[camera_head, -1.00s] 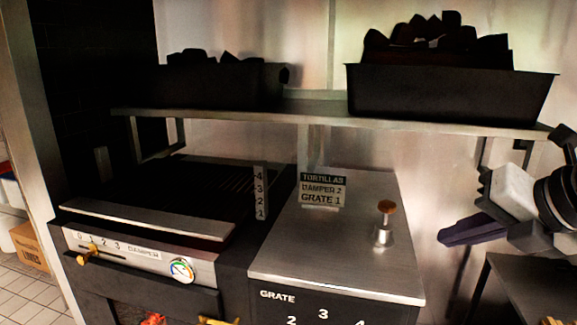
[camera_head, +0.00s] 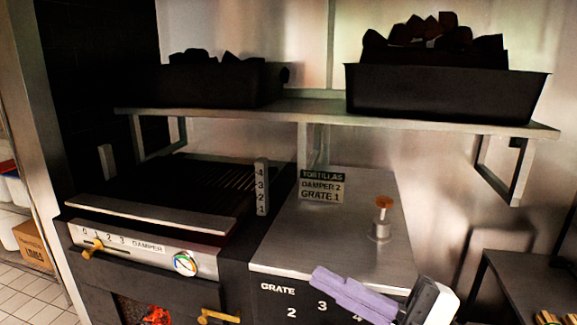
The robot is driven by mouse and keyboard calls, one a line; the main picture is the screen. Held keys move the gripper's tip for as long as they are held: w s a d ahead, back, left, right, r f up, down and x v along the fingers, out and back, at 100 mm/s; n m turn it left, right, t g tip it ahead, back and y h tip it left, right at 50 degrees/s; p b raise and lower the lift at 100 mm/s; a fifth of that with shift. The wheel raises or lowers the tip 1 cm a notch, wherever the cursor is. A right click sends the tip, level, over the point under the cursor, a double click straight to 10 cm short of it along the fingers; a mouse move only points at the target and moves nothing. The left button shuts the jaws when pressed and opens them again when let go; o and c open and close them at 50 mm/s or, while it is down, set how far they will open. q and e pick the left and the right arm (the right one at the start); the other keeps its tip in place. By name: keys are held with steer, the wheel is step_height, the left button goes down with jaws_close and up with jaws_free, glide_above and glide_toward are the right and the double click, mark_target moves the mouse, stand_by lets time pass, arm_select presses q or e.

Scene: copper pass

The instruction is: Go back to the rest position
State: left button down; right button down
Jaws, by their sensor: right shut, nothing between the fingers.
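My right gripper (camera_head: 350,292) is at the lower right of the head view, in front of the grate cabinet (camera_head: 385,262). Its purple-grey fingers are shut with nothing between them, and they hide part of the cabinet's number scale. The grill (camera_head: 150,218) stands to the left, with a damper slider whose brass knob (camera_head: 93,246) is at the left part of its scale. A small post with a copper-coloured knob (camera_head: 383,203) stands on the cabinet top, clear of the gripper. My left gripper is not in view.
A steel shelf (camera_head: 330,115) runs along the back wall and bears two black bins of charcoal, left (camera_head: 215,85) and right (camera_head: 440,92). A sign (camera_head: 321,186) reads Tortillas, damper 2, grate 1. A dark side table (camera_head: 525,275) stands at the lower right.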

steer(key=w+d+f+m+t+h, duration=0.1)
steer(key=d+f+m+t+h, duration=0.35)
steer(key=f+m+h, duration=0.4)
steer(key=d+f+m+t+h, duration=0.3)
steer(key=d+f+m+h, duration=0.2)
steer(key=f+m, duration=0.7)
steer(key=s+f+m+g+h, duration=0.1)
steer(key=s+f+g, duration=0.3)
steer(key=s+f, duration=0.5)
steer(key=s+d+f+m+g+h, duration=0.1)
steer(key=s+f+g, duration=0.3)
steer(key=s+f, duration=0.5)
step_height(320, 180, down, 5)
steer(key=shift+f+m+h, duration=0.2)
steer(key=shift+m+h, duration=0.35)
steer(key=shift+m, duration=0.1)
